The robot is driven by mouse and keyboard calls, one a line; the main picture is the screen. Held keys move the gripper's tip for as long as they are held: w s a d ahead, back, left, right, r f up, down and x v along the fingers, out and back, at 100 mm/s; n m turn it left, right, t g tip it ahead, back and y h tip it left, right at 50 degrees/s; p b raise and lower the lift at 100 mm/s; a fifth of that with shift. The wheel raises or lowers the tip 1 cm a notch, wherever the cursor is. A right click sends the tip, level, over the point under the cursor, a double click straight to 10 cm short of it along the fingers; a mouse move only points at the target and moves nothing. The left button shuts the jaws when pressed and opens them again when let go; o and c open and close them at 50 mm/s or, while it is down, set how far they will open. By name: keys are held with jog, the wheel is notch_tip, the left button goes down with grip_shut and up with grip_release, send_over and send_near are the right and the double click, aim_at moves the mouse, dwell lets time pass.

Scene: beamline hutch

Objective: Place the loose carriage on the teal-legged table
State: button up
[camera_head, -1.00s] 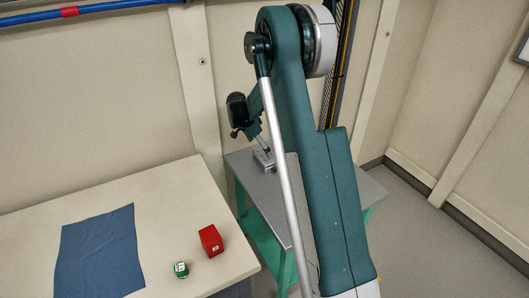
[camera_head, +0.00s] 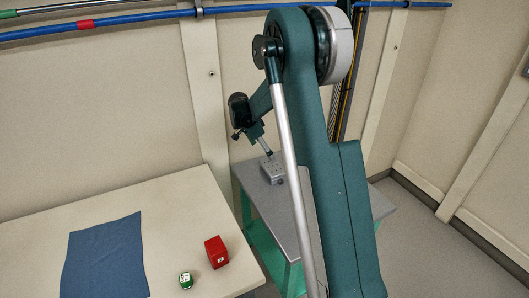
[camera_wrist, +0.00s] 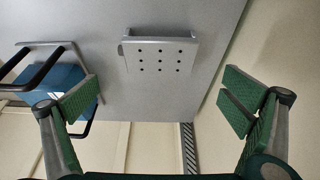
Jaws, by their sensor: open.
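The loose carriage (camera_head: 272,173), a small grey block with rows of dark holes, rests on the grey top of the teal-legged table (camera_head: 253,191). In the wrist view the carriage (camera_wrist: 160,53) lies flat on the bare grey tabletop (camera_wrist: 215,20), with a side flange showing. My gripper (camera_head: 268,153) is above the carriage in the head view, apart from it. In the wrist view my gripper (camera_wrist: 160,100) is open, its green pads wide apart with nothing between them. My arm hides part of the table in the head view.
A cream table (camera_head: 180,210) at left holds a blue cloth (camera_head: 105,257), a red block (camera_head: 216,251) and a small green-and-white item (camera_head: 186,280). A blue object with black bars (camera_wrist: 55,80) is at left in the wrist view. The wall stands close behind both tables.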

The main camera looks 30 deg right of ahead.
jog(key=s+a+r+n+t+y, duration=0.15)
jog(key=s+a+r+n, duration=0.25)
jog(key=s+a+r, duration=0.45)
jog(key=s+a+r+n+t, duration=0.2)
jog(key=s+a+r+n, duration=0.3)
jog(key=s+r, duration=0.65)
jog(key=s+a+n+t+y, duration=0.1)
jog(key=s+a+n, duration=0.2)
jog(key=s, duration=0.6)
jog(key=s+a+f+n+t+y, duration=0.1)
jog(key=s+a+n, duration=0.2)
jog(key=s, duration=0.5)
jog(key=s+a+n+t+y, duration=0.1)
jog(key=s+a+n, duration=0.2)
jog(key=s, duration=0.6)
jog(key=shift+s+a+f+t, duration=0.2)
jog(key=shift+s+a+t, duration=0.15)
jog(key=shift+a, duration=0.55)
